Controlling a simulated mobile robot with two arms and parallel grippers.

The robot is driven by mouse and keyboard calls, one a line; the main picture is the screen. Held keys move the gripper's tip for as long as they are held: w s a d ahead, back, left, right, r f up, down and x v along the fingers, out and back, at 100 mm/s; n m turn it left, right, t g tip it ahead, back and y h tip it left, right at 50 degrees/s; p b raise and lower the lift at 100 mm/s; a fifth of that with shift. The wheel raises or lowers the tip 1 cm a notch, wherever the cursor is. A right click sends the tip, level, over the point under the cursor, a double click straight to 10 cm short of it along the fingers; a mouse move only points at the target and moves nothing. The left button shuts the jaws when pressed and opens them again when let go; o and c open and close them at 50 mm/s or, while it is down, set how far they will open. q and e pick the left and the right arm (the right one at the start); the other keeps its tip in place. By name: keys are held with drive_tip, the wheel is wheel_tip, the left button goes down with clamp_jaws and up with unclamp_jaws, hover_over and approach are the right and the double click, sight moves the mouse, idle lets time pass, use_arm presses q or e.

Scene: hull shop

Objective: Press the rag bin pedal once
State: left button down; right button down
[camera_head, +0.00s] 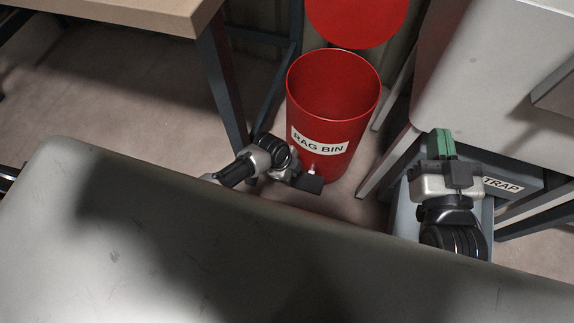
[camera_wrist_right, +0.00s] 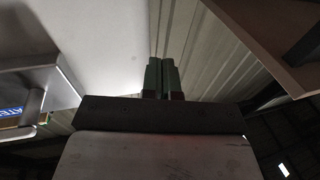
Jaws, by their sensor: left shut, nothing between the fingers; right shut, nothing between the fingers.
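The red rag bin (camera_head: 335,110) stands on the floor in the head view, with its white RAG BIN label facing me. Its mouth is open and a round red lid (camera_head: 357,18) is raised behind it. My left gripper (camera_head: 312,172) is low at the bin's front, close to its base, shut and empty. I cannot make out the pedal for certain around the dark block there, nor whether the gripper touches it. My right gripper (camera_head: 442,143) has green fingers, shut and empty, right of the bin; its fingers also show in the right wrist view (camera_wrist_right: 161,77).
A table (camera_head: 130,12) with dark legs stands left of the bin. A grey box labelled TRAP (camera_head: 502,186) is at the right, below a large pale unit (camera_head: 480,70). A broad grey surface (camera_head: 150,240) fills the foreground. Floor at left is clear.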

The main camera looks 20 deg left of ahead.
drive_tip(key=shift+s+d+f+g+h+p, duration=0.1)
drive_tip(key=shift+s+f+g+h+p, duration=0.15)
drive_tip(key=shift+f+g, duration=0.45)
drive_tip(key=shift+s+d+f+g+h+p, duration=0.1)
drive_tip(key=shift+f+g+h, duration=0.1)
drive_tip(key=shift+f+g, duration=0.5)
drive_tip(key=shift+s+d+f+g+h+p, duration=0.1)
drive_tip(key=shift+s+f+g+h+p, duration=0.15)
drive_tip(key=shift+f+g, duration=0.45)
drive_tip(key=shift+f, duration=0.1)
